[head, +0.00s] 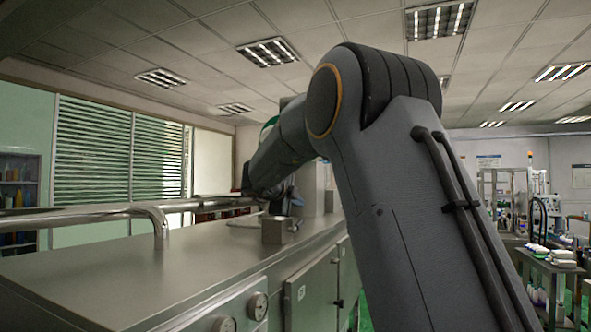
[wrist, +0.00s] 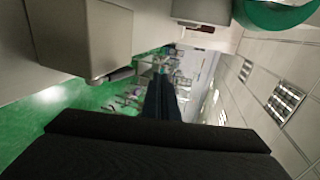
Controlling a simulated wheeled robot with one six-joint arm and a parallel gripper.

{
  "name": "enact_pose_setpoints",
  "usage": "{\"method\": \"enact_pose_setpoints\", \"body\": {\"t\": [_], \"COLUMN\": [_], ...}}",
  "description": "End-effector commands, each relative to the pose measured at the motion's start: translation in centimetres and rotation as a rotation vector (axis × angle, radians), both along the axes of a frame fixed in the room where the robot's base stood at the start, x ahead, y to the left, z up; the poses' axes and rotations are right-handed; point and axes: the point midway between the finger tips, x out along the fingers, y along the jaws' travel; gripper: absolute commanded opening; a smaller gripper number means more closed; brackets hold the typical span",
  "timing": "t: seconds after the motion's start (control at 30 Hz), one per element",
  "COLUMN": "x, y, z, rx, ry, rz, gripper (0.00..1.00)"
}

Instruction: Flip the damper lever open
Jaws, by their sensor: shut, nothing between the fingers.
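My gripper (head: 284,201) is just above and behind this box, small and partly hidden by my arm. In the wrist view my gripper (wrist: 160,97) is shut and empty, its dark fingers pointing away. A grey box-shaped part (wrist: 80,38) with a short rod at its lower corner is at the upper left there.
A bent steel pipe rail (head: 100,216) runs along the cabinet's left side. Round dials (head: 257,306) are on the cabinet front. A green rounded part (wrist: 275,12) and a pale block (wrist: 203,10) are at the wrist view's top. A laboratory cart (head: 555,270) stands far right.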

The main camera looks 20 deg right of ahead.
Motion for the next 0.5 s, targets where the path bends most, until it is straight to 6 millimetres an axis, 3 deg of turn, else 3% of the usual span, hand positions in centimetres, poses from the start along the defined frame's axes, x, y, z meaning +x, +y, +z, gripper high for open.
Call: {"method": "enact_pose_setpoints", "body": {"t": [0.03,0.2,0.5], "x": [-0.3,-1.0,-1.9], "y": [0.3,1.1,2.0], "z": [1.5,4.7,8.9], "rx": [-0.001,0.000,-0.001], "ry": [-0.008,-0.006,-0.002], "rz": [0.001,0.000,0.000], "gripper": [0.00,0.00,0.00]}}
